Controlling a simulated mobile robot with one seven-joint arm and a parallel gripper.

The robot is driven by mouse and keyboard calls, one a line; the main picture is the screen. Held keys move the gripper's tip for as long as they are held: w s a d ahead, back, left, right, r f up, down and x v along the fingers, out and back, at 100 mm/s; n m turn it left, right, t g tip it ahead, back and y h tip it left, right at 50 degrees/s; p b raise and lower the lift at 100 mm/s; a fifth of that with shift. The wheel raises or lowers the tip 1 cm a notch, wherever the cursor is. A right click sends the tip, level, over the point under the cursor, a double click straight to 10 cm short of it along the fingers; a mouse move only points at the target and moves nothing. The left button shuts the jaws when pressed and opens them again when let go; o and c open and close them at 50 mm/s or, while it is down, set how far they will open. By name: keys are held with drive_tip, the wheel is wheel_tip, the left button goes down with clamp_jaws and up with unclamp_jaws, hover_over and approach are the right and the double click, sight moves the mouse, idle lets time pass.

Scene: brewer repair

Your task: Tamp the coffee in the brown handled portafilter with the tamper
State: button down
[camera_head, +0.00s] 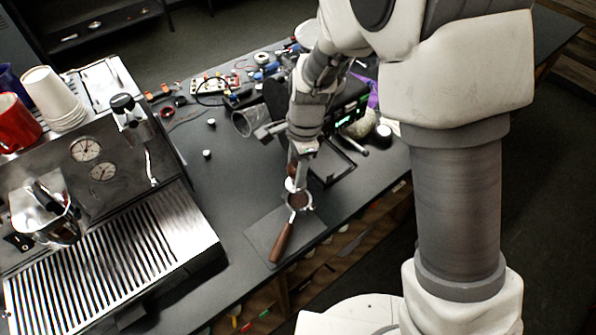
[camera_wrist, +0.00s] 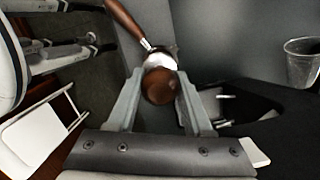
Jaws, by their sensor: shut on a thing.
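The brown handled portafilter (camera_head: 282,241) lies on a dark mat, its handle toward the front edge of the counter. Its round basket (camera_head: 301,201) holds dark coffee. In the wrist view its brown handle (camera_wrist: 127,20) runs to the top. My gripper (camera_head: 298,168) is shut on the tamper (camera_head: 290,185), close over the basket's far-left side. In the wrist view the tamper's round brown knob (camera_wrist: 160,87) sits between the two fingers of my gripper (camera_wrist: 160,95). The tamper's lower end is largely hidden, and I cannot tell whether it touches the coffee.
The dark mat (camera_head: 262,232) lies near the counter's front edge. A steel espresso machine (camera_head: 110,215) with paper cups (camera_head: 52,97) on top stands at the left. A metal cup (camera_head: 243,122) and a dark device with a green display (camera_head: 350,117) stand behind. Cluttered tools lie at the back.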

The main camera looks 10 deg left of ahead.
drive_tip(key=shift+w+d, duration=0.25)
drive_tip(key=shift+w, duration=0.1)
wheel_tip(320, 180, down, 6)
drive_tip(key=b, duration=0.5)
drive_tip(key=shift+f, duration=0.25)
drive_tip(key=shift+f+b, duration=0.8)
drive_tip(key=shift+f, duration=0.4)
idle(2.7)
drive_tip(key=shift+s+d+f, duration=0.1)
drive_tip(key=shift+s+f, duration=0.15)
drive_tip(key=shift+f, duration=0.05)
idle(1.0)
drive_tip(key=shift+r, duration=0.1)
drive_tip(key=shift+w+r+p, duration=0.2)
drive_tip(key=shift+r+p, duration=1.3)
drive_tip(key=shift+r, duration=0.35)
drive_tip(key=shift+r+p, duration=1.75)
drive_tip(key=shift+r, duration=0.55)
